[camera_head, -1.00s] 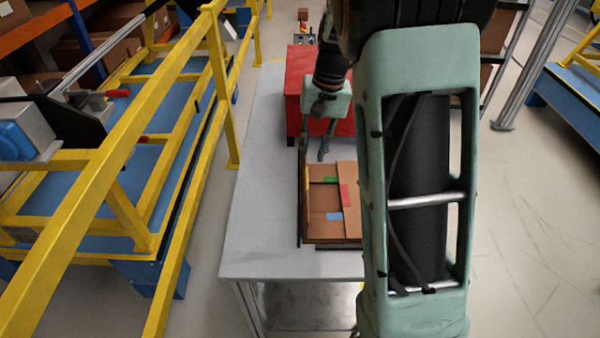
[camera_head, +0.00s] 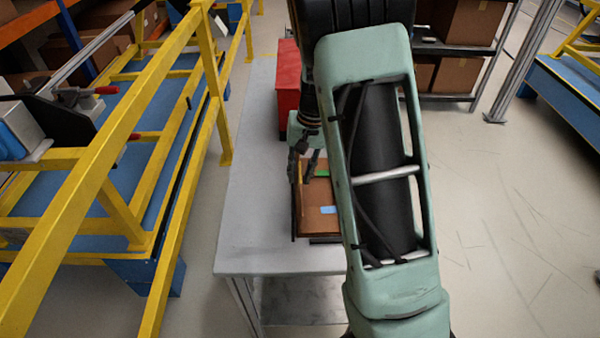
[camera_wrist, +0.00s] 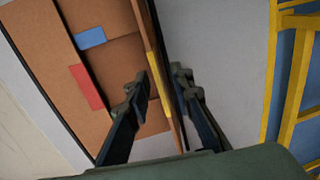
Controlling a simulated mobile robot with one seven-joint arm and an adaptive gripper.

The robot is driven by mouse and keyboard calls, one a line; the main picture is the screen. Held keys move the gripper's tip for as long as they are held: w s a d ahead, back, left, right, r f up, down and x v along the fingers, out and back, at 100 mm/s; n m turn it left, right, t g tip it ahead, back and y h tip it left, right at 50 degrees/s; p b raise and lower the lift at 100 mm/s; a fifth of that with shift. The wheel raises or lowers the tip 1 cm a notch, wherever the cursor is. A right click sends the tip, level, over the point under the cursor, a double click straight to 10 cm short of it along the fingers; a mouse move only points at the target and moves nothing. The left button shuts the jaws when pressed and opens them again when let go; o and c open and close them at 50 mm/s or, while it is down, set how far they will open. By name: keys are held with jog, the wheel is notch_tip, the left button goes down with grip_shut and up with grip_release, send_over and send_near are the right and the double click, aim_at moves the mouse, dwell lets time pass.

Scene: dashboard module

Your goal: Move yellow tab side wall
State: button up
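The cardboard box (camera_head: 316,228) lies on the grey table. Its side wall (camera_wrist: 151,28) carries a yellow tab (camera_wrist: 158,80) and stands upright along the box's edge in the wrist view. My gripper (camera_wrist: 161,76) is open, with one finger on the inner side of this wall and the other on its outer side. I see small gaps, and cannot tell whether either finger touches it. In the head view my gripper (camera_head: 305,165) is over the box's left edge, and the yellow tab cannot be made out there.
A blue tab (camera_wrist: 90,38) and a red tab (camera_wrist: 86,87) mark other flaps; a green tab (camera_head: 322,173) shows in the head view. A red bin (camera_head: 288,85) stands behind the box. The grey table (camera_head: 250,190) is bare to the left. Yellow railing (camera_head: 212,75) runs farther left.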

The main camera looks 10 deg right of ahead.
aim_at(321, 192)
grip_shut()
jog(key=shift+d+b, duration=0.1)
jog(key=shift+b, duration=0.25)
jog(key=shift+d+f+y+b, duration=0.4)
jog(key=shift+y+b, duration=0.3)
jog(key=shift+b, duration=0.55)
jog(key=y+b, duration=0.1)
jog(key=b, duration=0.1)
jog(key=d+y+b, duration=0.1)
jog(key=b, duration=0.1)
jog(key=d+f+y+b, duration=0.1)
jog(key=shift+s+d+t+b, duration=0.1)
jog(key=shift+s+t+b, duration=0.15)
jog(key=shift+t+b, duration=0.15)
jog(key=y+b, duration=0.1)
jog(key=d+y+b, duration=0.1)
jog(key=f+y+b, duration=0.1)
jog(key=b, duration=0.1)
jog(key=shift+s+d+f+t+y, duration=0.15)
jog(key=shift+d+t+y, duration=0.1)
jog(key=shift+t+y, duration=0.15)
jog(key=shift+s+d+f+t+y+b, duration=0.1)
jog(key=shift+d+f+t+y+b, duration=0.2)
jog(key=shift+y+b, duration=0.65)
jog(key=shift+s+d+f+t+y+b, duration=0.1)
jog(key=shift+d+f+y+b, duration=0.25)
jog(key=shift+y+b, duration=0.55)
jog(key=shift+a+f+y, duration=0.1)
jog(key=shift+y, duration=0.25)
